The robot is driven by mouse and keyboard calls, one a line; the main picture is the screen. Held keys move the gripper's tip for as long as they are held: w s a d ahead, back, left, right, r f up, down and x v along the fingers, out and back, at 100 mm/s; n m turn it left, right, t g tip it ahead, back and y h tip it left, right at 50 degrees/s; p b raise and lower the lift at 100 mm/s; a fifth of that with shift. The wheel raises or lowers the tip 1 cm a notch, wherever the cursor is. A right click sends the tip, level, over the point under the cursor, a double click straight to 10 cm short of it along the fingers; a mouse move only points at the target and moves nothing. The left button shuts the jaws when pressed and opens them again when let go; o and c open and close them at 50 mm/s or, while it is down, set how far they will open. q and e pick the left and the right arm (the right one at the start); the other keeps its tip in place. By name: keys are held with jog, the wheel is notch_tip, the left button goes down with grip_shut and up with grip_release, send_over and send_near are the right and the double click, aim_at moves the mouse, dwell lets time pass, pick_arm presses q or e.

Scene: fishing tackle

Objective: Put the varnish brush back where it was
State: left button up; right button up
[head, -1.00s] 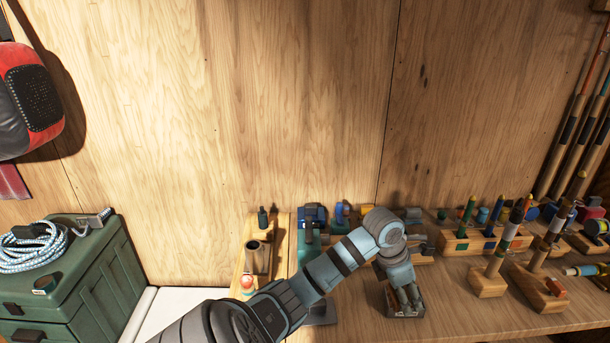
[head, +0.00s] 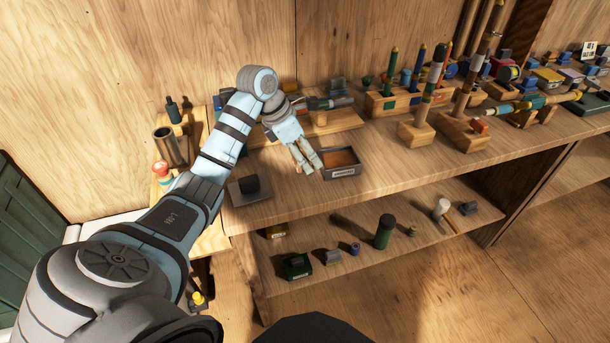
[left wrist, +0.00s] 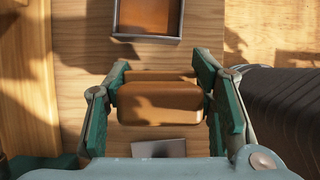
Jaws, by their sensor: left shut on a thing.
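My left gripper (head: 307,158) is over the bench top, just left of a small dark tray, in the head view. In the left wrist view its fingers (left wrist: 160,105) are shut on a smooth, rounded brown piece (left wrist: 160,108), which I take for the varnish brush's wooden handle. No bristles show, and the fingers hide most of it in the head view. The tray (head: 342,174) has a brown floor, a white label in front, and looks empty. In the left wrist view the tray (left wrist: 147,38) lies ahead of the fingers. My right gripper is not in view.
A dark plate with a black knob (head: 249,187) sits left of the gripper. Wooden blocks (head: 395,100) with upright coloured rods stand behind and right. The bench's front is clear right of the tray. A lower shelf (head: 340,270) holds several small items.

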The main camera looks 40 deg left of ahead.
aim_at(306, 179)
pick_arm(q)
notch_tip(306, 179, down, 5)
jog(key=shift+d+f, duration=0.1)
jog(key=shift+f+b, duration=0.2)
jog(key=shift+b, duration=0.2)
jog(key=o, duration=1.4)
jog(key=shift+o, duration=0.2)
jog(key=shift+r, duration=0.1)
jog(key=shift+r, duration=0.3)
jog(key=p+v, duration=0.1)
jog(key=v, duration=1)
jog(key=shift+s+r+p, duration=0.25)
jog(key=shift+r+p, duration=0.05)
